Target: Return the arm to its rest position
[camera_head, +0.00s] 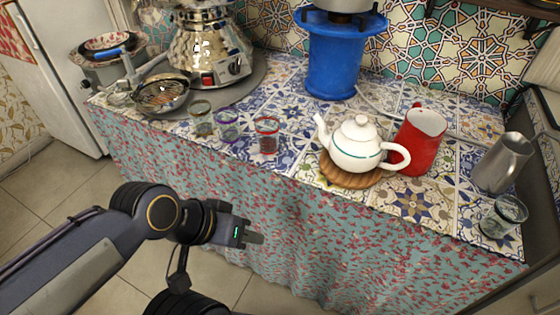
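My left arm comes in from the lower left. Its gripper (252,237) is in front of the counter's cloth side, below the counter top, apart from everything on it. Its fingers are seen close together from the side, and I cannot tell whether they are open or shut; nothing shows between them. My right gripper is not in view. The white teapot (356,146) stands upright on a round wooden board (340,176). The silver samovar (208,48) stands at the back left of the counter.
Three small glasses, the nearest red-rimmed (267,135), stand near the counter's front edge. A red pitcher (419,143), a metal jug (501,163) and a glass (503,217) stand at the right. A blue stand (334,62) is at the back. Floor (60,190) shows clear at the left.

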